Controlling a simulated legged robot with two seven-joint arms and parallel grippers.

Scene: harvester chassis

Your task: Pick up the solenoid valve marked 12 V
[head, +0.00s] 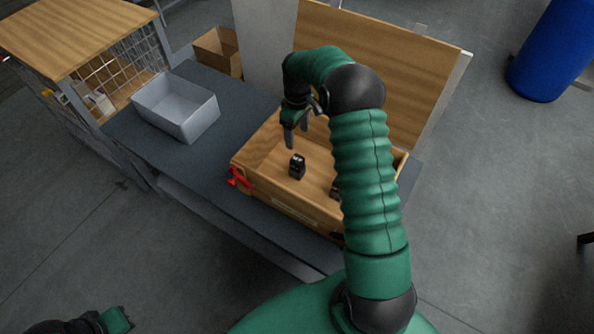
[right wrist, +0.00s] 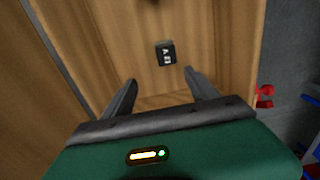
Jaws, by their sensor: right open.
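A small black solenoid valve (head: 297,167) with a white marking on top stands in the wooden box (head: 268,203). In the right wrist view the black valve (right wrist: 166,54) lies beyond my fingertips, between their lines, and its small marking looks like 12 V. My right gripper (head: 296,138) is open and empty above the box, over and apart from this valve. A second dark part (head: 335,191) in the box is mostly hidden by my right arm. Part of my left gripper (head: 117,320) shows at the bottom left; its fingers are not visible.
The box's lid (head: 385,65) stands open behind it. A red clamp-like item (head: 238,178) is at the box's left corner. A grey bin (head: 176,106) stands on the dark bench (head: 240,100) at the left. A blue barrel (head: 550,50) stands at the far right.

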